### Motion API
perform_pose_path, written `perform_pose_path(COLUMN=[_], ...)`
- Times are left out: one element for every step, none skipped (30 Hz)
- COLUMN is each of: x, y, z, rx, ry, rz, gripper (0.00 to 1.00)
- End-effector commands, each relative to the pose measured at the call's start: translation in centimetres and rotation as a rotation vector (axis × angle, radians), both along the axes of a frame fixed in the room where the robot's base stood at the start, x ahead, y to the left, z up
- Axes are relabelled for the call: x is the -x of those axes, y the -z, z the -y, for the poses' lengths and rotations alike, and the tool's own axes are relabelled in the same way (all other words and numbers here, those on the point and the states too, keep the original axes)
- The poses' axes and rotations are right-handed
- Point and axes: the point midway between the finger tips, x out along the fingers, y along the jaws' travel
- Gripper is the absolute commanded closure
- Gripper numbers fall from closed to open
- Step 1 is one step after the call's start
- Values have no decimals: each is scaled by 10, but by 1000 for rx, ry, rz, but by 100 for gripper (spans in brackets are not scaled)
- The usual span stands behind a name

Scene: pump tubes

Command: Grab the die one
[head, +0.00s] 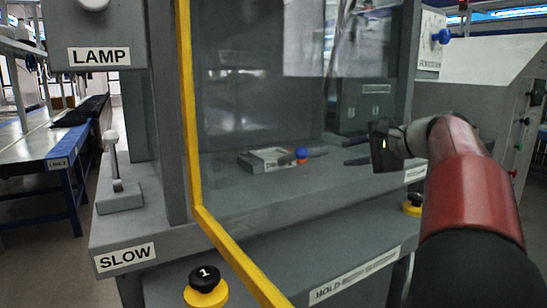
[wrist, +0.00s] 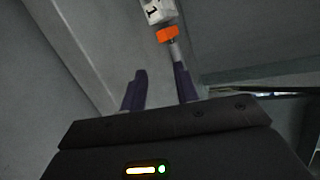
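In the wrist view, a white block with a black mark (wrist: 158,10) lies beyond the fingertips, partly cut off by the top edge. An orange collar (wrist: 168,34) and a grey metal stem extend from it towards my right-hand finger. I cannot tell for sure whether this is die one. In the head view, a small orange and blue piece (head: 301,158) lies on the grey bench beside a pale-topped grey block (head: 268,159). My gripper (head: 350,152) is to the right of them, with its fingers apart and pointing left. It also shows open in the wrist view (wrist: 160,78), with nothing clearly between its fingers.
A yellow-edged clear guard (head: 190,110) stands at the left of the bench. A lever (head: 115,165) is outside it, by the SLOW label. A black-topped yellow button (head: 205,285) is at the front. A grey box (head: 365,105) stands behind my gripper.

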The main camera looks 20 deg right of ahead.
Motion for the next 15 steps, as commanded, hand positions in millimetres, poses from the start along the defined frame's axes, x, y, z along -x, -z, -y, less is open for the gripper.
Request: perform_pose_path(x=[-3, -3, -4, -4, -4, -5, -6, -7, -9, -12, -15, -18, -21, -23, -27], y=[-6, -8, -10, -11, -11, -12, -12, -11, -10, -8, -7, -5, -4, -3, -1], z=[-28, -41, -54, -62, -68, -74, -78, -81, -84, -86, -88, -91, -93, -94, -96], rx=[-33, -52, -72, -85, -93, -101, -105, -108, -112, -112, -113, -112, -112, -112, -112], ry=[-55, -81, -108, -124, -136, -149, -156, -161, -164, -165, -164, -164, -165, -165, -164], rz=[-8, -14, -20, -25, -29, -32, -34, -36, -37, -37, -37, -37, -37, -37, -36], gripper=[69, 69, 69, 69, 69, 69, 69, 69, 69, 69, 69, 69, 69, 69, 69])
